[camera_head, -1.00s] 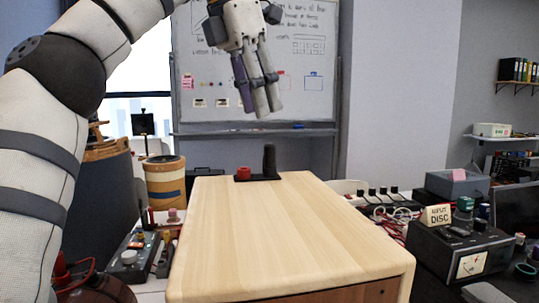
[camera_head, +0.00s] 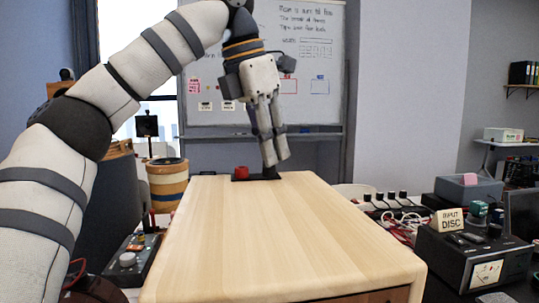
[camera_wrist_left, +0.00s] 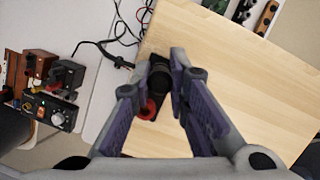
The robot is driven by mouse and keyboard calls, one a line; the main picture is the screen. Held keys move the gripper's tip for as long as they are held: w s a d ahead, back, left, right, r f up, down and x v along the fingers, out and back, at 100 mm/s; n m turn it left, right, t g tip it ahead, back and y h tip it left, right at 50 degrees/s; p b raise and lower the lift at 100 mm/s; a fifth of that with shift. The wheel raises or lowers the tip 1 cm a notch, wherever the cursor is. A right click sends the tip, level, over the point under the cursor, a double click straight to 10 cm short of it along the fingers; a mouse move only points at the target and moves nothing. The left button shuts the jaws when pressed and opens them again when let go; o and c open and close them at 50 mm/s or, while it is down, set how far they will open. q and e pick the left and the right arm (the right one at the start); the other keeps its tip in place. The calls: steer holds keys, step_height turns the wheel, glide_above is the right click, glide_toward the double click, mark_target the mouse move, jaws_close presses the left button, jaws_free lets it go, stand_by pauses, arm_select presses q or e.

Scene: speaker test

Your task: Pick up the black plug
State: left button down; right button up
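The black plug (camera_wrist_left: 160,76) stands on a dark base plate at the far edge of the wooden tabletop. In the head view my left gripper (camera_head: 276,163) points down in front of it and hides most of it. In the wrist view the left gripper's (camera_wrist_left: 155,78) two fingers are apart, and the plug shows in the gap between their tips. I cannot tell whether the tips are level with it or still above it. A red round piece (camera_head: 242,172) sits left of the plug on the same plate. My right gripper is not in view.
The wooden tabletop (camera_head: 280,235) is otherwise clear. A whiteboard (camera_head: 305,75) stands behind. A meter box (camera_head: 470,255) and cables are at the right. A small control panel (camera_head: 130,258) is at the left, and black cables (camera_wrist_left: 122,40) run beside the plate.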

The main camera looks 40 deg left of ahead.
arm_select(q)
steer(key=shift+r, duration=0.1)
steer(key=v, duration=0.3)
steer(key=w+p+v, duration=0.1)
steer(key=v, duration=0.1)
steer(key=d+p+v, duration=0.1)
steer(key=v, duration=0.2)
steer(key=shift+w+r, duration=0.25)
steer(key=shift+r, duration=0.3)
steer(key=shift+w+f, duration=0.25)
steer(key=shift+w, duration=0.15)
steer(key=shift+s+a+r, duration=0.1)
steer(key=shift+r, duration=0.65)
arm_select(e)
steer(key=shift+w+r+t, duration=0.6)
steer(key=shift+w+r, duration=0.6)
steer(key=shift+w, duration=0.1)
